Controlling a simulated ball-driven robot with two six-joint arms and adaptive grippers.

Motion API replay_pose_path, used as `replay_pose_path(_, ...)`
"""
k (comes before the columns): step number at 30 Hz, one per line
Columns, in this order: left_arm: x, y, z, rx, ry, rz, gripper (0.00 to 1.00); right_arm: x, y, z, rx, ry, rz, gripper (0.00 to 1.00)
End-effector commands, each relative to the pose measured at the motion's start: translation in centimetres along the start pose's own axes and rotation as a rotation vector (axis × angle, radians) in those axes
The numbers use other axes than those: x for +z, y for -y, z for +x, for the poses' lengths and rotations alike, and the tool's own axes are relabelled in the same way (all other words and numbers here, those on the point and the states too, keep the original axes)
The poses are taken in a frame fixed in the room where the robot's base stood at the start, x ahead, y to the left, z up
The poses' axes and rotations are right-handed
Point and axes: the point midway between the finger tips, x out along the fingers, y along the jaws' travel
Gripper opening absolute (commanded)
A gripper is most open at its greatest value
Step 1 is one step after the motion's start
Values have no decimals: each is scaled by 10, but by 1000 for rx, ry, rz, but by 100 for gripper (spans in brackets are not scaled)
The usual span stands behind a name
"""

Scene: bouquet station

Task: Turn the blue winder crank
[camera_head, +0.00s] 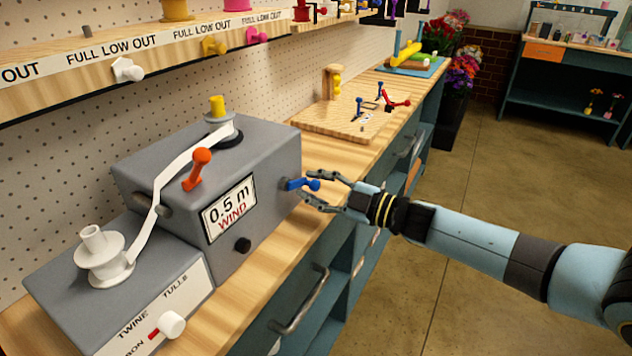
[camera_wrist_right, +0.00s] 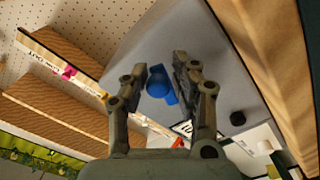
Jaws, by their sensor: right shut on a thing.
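The grey winder machine (camera_head: 265,150) stands on the wooden bench, with a display reading "0.5 m WIND" (camera_head: 229,207). The blue winder crank (camera_head: 298,184) sticks out from the machine's right side. My right gripper (camera_head: 307,185) reaches in from the right, with its fingers on either side of the crank, shut on its knob. In the right wrist view the blue crank (camera_wrist_right: 158,82) shows between the two fingers, partly hidden by them. My left gripper is not in view.
A white ribbon (camera_head: 159,185) runs from a white spool (camera_head: 101,258) up to the machine's top post. Further along the bench lies a wooden board (camera_head: 345,122) with small red and blue parts. A shelf of spools (camera_head: 150,50) runs along the pegboard wall.

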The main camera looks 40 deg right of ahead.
Motion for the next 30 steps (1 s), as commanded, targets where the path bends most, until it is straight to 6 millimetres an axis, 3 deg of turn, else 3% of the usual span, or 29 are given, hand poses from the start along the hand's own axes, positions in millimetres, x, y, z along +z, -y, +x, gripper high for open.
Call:
replay_pose_path(17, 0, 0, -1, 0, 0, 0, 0, -2, -3, 2, 7, -6, 35, 0)
replay_pose_path(18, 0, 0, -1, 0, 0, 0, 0, -2, -3, 2, 7, -6, 35, 29)
replay_pose_path(21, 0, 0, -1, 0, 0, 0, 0, -2, -3, 2, 6, -6, 34, 42)
replay_pose_path(30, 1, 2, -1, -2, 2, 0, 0, 0, 0, -1, 2, -1, 33, 45)
